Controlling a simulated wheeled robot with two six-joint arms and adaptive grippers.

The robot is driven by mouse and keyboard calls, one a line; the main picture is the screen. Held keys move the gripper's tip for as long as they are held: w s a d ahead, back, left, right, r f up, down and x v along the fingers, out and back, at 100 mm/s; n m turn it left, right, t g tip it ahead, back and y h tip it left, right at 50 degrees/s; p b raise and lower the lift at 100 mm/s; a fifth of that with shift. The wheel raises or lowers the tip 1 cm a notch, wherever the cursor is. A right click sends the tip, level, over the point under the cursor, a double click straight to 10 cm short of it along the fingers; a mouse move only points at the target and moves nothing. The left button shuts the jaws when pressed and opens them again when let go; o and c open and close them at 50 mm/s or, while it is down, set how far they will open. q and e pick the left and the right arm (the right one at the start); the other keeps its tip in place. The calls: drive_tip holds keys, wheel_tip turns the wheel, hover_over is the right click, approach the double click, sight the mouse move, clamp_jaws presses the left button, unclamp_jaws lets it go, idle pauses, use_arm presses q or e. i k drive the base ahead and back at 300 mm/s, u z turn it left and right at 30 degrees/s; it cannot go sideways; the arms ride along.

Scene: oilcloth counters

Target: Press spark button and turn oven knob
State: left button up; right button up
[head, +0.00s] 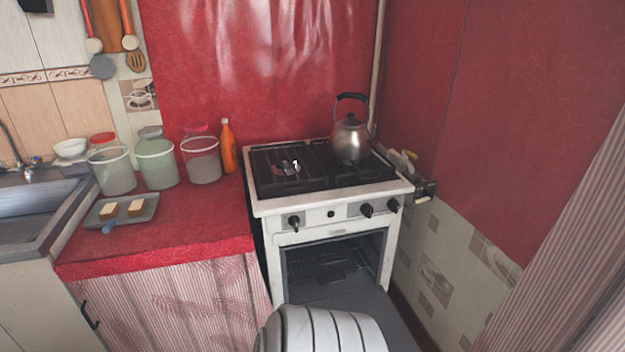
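The white stove (320,196) stands in the middle of the head view. Its front panel carries a dark knob (294,222) at the left and two more dark knobs, a middle one (366,210) and a right one (393,205). No labels can be read, so I cannot tell which knob is the oven's. The oven compartment (335,262) shows open below, with a dark rack inside. Neither of my grippers is in view.
A metal kettle (351,141) stands on the stove's back right. The red counter (190,222) at left holds several tubs, an orange bottle (228,147) and a tray (112,219) with food pieces. The lowered oven door (385,310) takes up space in front. A wall stands close at right.

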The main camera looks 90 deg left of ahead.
sight(294, 221)
drive_tip(key=u, duration=0.5)
drive_tip(key=i, duration=1)
drive_tip(key=u, duration=1.55)
drive_tip(key=i, duration=0.65)
drive_tip(key=u, duration=0.7)
